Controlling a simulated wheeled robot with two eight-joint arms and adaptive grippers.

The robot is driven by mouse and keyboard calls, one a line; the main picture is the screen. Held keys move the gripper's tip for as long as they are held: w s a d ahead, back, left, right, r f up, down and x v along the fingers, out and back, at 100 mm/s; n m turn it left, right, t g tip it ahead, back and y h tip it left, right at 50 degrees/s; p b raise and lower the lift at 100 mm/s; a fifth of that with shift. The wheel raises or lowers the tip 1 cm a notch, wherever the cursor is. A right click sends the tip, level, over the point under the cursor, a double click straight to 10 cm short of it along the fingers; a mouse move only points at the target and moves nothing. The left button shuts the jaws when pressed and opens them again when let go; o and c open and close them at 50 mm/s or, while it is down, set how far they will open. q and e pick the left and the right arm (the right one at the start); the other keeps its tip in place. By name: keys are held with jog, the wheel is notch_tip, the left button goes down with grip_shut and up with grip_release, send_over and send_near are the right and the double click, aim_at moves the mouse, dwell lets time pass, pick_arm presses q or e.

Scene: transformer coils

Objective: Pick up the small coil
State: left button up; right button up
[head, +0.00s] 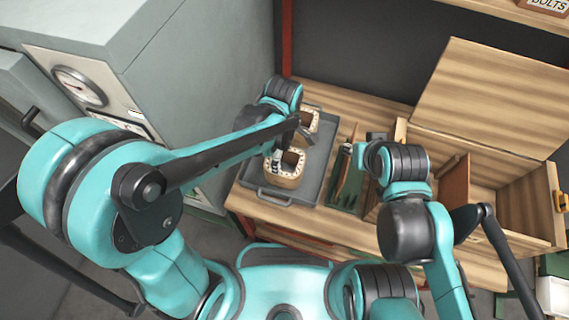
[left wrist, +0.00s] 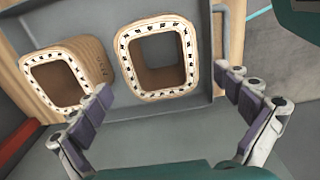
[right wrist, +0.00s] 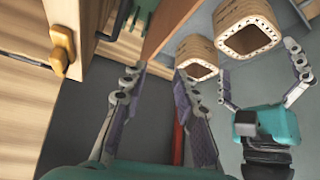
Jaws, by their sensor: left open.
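Two pale, hollow, squarish coils stand in a grey tray (head: 318,165). In the head view one is the near coil (head: 283,180) and one the far coil (head: 312,117). I cannot tell surely which is the small one. In the left wrist view one coil (left wrist: 185,62) faces the space between the fingers of my left gripper (left wrist: 168,88); the other coil (left wrist: 97,58) is at left. My left gripper is open and empty, above the tray. My right gripper (right wrist: 158,80) is open and empty. Both coils, right (right wrist: 268,38) and left (right wrist: 200,70), show in its view.
A wooden box (head: 480,190) with dividers and a raised lid (head: 490,95) stands right of the tray. A green holder (head: 345,197) with tools lies between them. A grey cabinet (head: 190,80) with a gauge (head: 80,86) stands at left.

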pick_arm(q)
notch_tip(320, 180, down, 6)
jog(key=b, duration=0.3)
jog(key=shift+d+f, duration=0.15)
jog(key=shift+f, duration=0.05)
jog(key=shift+r, duration=0.1)
jog(key=c, duration=1.3)
jog(key=shift+r, duration=0.1)
jog(key=shift+c, duration=0.3)
